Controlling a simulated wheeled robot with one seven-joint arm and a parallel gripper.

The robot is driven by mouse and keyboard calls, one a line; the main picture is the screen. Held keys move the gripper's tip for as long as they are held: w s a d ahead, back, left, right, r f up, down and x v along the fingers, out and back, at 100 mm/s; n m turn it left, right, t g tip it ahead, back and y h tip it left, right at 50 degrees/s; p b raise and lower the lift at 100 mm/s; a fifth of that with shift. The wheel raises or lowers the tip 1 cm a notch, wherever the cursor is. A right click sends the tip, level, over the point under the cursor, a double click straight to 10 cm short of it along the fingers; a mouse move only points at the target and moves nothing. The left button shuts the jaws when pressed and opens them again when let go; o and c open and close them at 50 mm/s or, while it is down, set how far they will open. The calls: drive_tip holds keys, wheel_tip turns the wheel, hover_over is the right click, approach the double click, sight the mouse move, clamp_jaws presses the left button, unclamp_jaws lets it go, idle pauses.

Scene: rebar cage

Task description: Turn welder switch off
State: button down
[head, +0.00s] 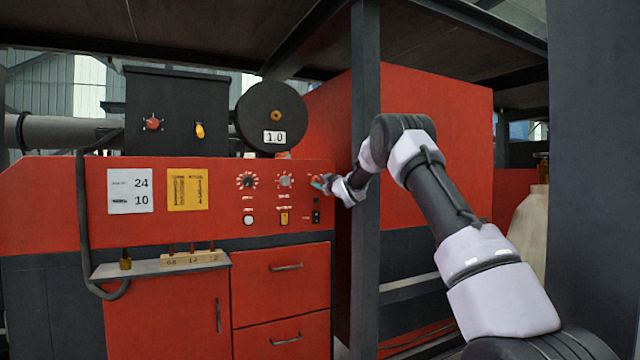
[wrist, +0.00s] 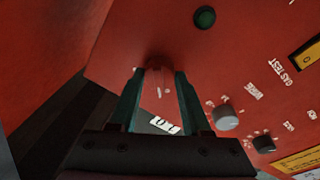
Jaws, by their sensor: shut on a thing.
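The red welder panel (head: 70,210) fills the left and middle of the head view. My gripper (head: 319,183) is at the panel's upper right corner, over the rightmost control of the top row. In the wrist view my gripper (wrist: 158,88) has its two dark green fingers on either side of a small red switch knob (wrist: 157,82), close against the panel face. The fingers are shut on this knob. Its exact angle is hard to tell. White marks (wrist: 164,125) are printed beside it.
A dark knob (head: 247,181) and a grey knob (head: 285,180) sit left of my gripper. A black switch (head: 316,217) is below it. A dark upright post (head: 366,120) stands close by my forearm, and a shelf (head: 200,30) hangs overhead.

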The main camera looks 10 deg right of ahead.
drive_tip(key=shift+n, duration=0.4)
drive_tip(key=shift+c, duration=1.8)
unclamp_jaws()
drive_tip(key=v, duration=1.1)
